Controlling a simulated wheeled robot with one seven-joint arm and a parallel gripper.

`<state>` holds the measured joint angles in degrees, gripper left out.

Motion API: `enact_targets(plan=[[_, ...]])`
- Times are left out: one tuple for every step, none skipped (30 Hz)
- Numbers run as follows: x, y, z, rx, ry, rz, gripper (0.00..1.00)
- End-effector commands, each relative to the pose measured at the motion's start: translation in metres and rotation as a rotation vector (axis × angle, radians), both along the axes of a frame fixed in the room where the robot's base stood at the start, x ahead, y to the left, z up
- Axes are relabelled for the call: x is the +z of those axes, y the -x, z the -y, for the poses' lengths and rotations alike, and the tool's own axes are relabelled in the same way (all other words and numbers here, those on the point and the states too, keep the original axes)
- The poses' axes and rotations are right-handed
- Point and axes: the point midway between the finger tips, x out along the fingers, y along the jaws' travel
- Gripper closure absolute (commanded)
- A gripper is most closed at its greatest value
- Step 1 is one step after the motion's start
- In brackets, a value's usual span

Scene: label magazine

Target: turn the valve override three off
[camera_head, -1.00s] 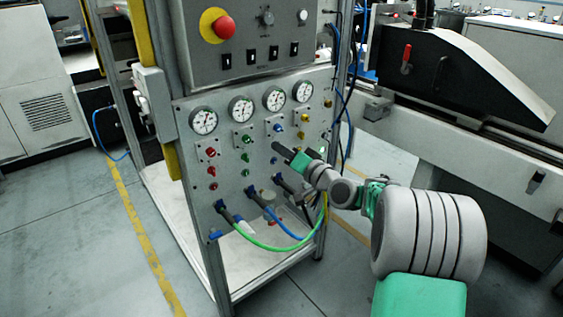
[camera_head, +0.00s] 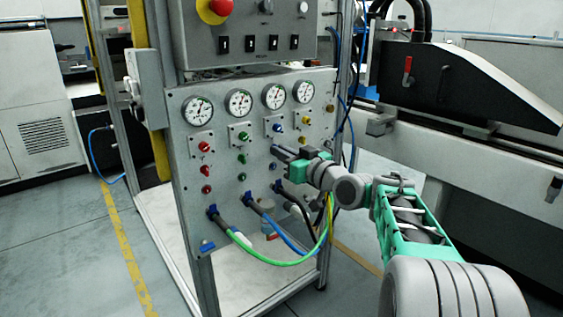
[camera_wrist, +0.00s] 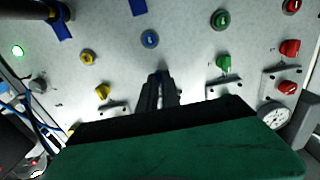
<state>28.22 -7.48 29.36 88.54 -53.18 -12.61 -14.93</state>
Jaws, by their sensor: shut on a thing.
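The control panel (camera_head: 225,215) has columns of red, green, blue and yellow fittings under round gauges. The third column is blue, with an upper blue knob (camera_head: 278,127) and a lower blue fitting (camera_head: 273,166). My gripper (camera_head: 277,150) is at the panel between these two, its dark fingers shut on the middle blue knob, which they mostly hide. In the wrist view, my fingers (camera_wrist: 159,80) meet the panel with a trace of blue at their tips. The lower blue fitting (camera_wrist: 150,39) is just beyond them. The held knob's angle cannot be told.
A green knob (camera_wrist: 224,63) and a yellow knob (camera_wrist: 102,91) flank my fingers. Green and blue hoses (camera_head: 275,262) hang below from the panel's connectors. A red emergency button (camera_head: 215,10) is above. A black-covered machine (camera_head: 480,85) stands at right.

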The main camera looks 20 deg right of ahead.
Motion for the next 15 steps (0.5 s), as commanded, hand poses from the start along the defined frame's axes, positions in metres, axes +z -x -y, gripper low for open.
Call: enact_targets(plan=[[-0.0027,0.0000,-0.0001,0.000,0.011,0.003,1.00],[-0.0025,0.0001,-0.0001,0.000,0.016,0.005,1.00],[-0.0022,0.0001,-0.0001,0.000,0.022,0.007,1.00],[-0.0020,0.0001,-0.0001,0.000,0.026,0.009,1.00],[-0.0018,0.0001,-0.0001,0.000,0.029,0.010,1.00],[-0.0016,0.0001,-0.0001,0.000,0.032,0.011,1.00],[-0.0014,0.0001,-0.0001,0.000,0.034,0.011,1.00],[-0.0013,0.0001,-0.0001,0.000,0.035,0.012,1.00],[-0.0011,0.0000,-0.0001,0.001,0.036,0.012,1.00],[-0.0010,0.0000,-0.0001,0.000,0.037,0.013,1.00],[-0.0009,0.0000,-0.0001,0.001,0.037,0.013,1.00],[-0.0009,0.0000,-0.0001,0.000,0.036,0.012,1.00],[-0.0009,0.0000,-0.0001,0.001,0.036,0.012,1.00],[-0.0009,0.0000,-0.0001,0.000,0.036,0.012,1.00],[-0.0009,0.0000,-0.0001,0.001,0.036,0.012,1.00]])
